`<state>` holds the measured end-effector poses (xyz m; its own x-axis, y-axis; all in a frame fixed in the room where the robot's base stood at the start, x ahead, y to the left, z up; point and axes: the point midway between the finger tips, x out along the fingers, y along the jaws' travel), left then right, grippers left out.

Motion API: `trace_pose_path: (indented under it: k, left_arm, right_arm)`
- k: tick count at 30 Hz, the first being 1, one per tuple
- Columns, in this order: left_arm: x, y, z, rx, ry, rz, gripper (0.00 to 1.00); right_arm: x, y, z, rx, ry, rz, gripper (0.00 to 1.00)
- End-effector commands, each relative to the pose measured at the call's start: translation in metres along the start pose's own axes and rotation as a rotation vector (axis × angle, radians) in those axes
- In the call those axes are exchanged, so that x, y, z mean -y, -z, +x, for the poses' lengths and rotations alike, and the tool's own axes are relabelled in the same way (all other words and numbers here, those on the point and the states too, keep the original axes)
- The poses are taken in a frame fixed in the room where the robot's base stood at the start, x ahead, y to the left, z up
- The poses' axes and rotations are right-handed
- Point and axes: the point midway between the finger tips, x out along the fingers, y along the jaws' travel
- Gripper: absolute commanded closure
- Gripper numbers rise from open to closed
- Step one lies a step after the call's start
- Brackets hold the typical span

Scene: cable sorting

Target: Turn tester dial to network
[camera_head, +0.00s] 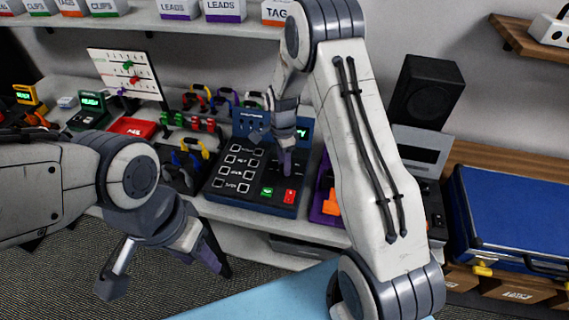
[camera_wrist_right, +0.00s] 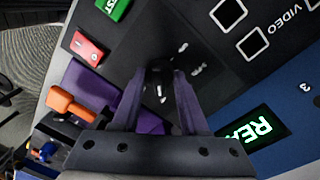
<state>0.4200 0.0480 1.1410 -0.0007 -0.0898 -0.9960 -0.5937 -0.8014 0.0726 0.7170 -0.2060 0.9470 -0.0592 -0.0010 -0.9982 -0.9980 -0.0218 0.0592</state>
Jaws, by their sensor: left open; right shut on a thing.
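The tester (camera_head: 222,198) is a dark box with a blue back panel on the bench in the middle of the head view. It has rows of white square buttons, a green and a red button (camera_head: 290,196), and a lit green screen. In the right wrist view the black dial (camera_wrist_right: 158,76) with a white mark stands between the fingers of my right gripper (camera_wrist_right: 157,88); small labels beside it are too blurred to read. My right gripper (camera_head: 287,160) is shut on the dial and hides it in the head view. My left gripper (camera_head: 163,274) is open and empty, in front of the bench.
Colored cables (camera_head: 193,155) lie in holders left of the tester. A purple tray with an orange part (camera_head: 330,203) sits to its right. A blue case (camera_head: 515,215) and black speaker (camera_head: 427,92) are farther right. Labelled boxes line the shelf above.

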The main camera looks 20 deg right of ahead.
Motion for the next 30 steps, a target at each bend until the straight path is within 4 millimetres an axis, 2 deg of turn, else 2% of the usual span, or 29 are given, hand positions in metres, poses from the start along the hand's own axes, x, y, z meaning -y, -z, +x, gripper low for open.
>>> trace_pose_path:
  k: [16, 17, 18, 19, 30]
  left_arm:
    - [0.0, 0.0, 0.0002, 0.0, 0.0, 0.0, 0.5]
    - [0.0, 0.0, 0.0002, 0.0, 0.0, 0.0, 0.5]
    - [0.0, 0.0, 0.0002, 0.0, 0.0, 0.0, 0.5]
    - [0.0, 0.0, 0.0002, 0.0, 0.0, 0.0, 0.5]
    - [0.0001, -0.0001, 0.0016, 0.0, 0.0, 0.0, 0.5]
  right_arm:
    - [-0.0015, 0.0009, -0.0005, 0.001, -0.005, 0.027, 1.0]
    - [-0.0015, 0.0009, -0.0005, 0.001, -0.005, 0.027, 0.53]
    - [-0.0015, 0.0009, -0.0005, 0.001, -0.005, 0.027, 0.38]
    - [-0.0014, 0.0008, -0.0005, 0.001, -0.005, 0.027, 0.27]
    - [0.0001, 0.0001, -0.0031, 0.001, 0.0, 0.026, 0.27]
